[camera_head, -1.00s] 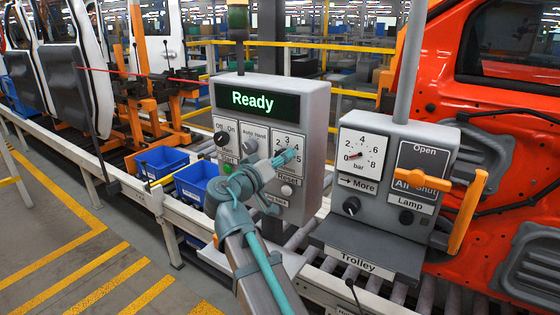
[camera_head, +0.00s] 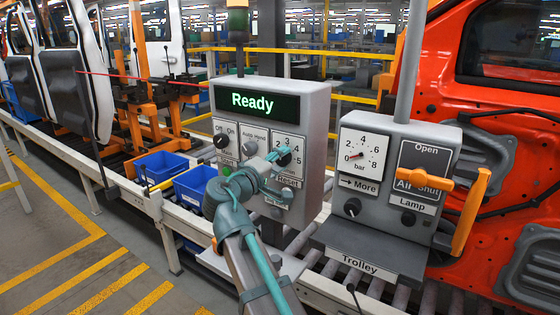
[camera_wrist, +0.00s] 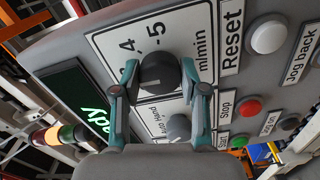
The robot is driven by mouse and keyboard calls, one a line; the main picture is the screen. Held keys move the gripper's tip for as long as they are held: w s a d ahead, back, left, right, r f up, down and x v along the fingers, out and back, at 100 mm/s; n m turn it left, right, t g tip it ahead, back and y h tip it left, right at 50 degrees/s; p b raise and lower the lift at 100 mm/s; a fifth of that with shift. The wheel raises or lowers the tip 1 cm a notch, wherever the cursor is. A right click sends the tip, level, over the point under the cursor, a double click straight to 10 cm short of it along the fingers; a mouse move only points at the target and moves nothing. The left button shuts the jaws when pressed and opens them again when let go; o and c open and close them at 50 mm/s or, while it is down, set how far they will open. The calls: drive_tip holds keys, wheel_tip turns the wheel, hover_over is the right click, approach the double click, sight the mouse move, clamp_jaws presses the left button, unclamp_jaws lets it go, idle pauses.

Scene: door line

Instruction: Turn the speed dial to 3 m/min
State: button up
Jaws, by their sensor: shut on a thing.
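The speed dial is a black round knob (camera_wrist: 158,72) on a white plate (camera_wrist: 111,43) marked with numbers and "m/min". In the wrist view it sits between the two teal fingers of my gripper (camera_wrist: 161,79), which are shut on it. The 4 and 5 show beside the knob, but I cannot tell which number its pointer marks. In the head view the knob (camera_head: 285,157) shows at the tip of my gripper (camera_head: 279,158), with 2, 3, 4 and 5 around it. My gripper hides the lower part of the plate.
The control box (camera_head: 318,135) has a green "Ready" display (camera_head: 254,101). In the wrist view, the white Reset button (camera_wrist: 269,38), the red Stop button (camera_wrist: 250,108) and a grey Auto/Hand knob (camera_wrist: 179,127) are close by. A trolley panel (camera_head: 372,232) with an orange handle (camera_head: 469,212) stands to the right.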

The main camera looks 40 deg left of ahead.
drive_tip(key=shift+n, duration=0.4)
drive_tip(key=o, duration=1.1)
drive_tip(key=shift+o, duration=0.2)
drive_tip(key=shift+s, duration=0.15)
drive_tip(key=s+d, duration=0.1)
drive_tip(key=s, duration=1)
drive_tip(key=shift+s, duration=0.35)
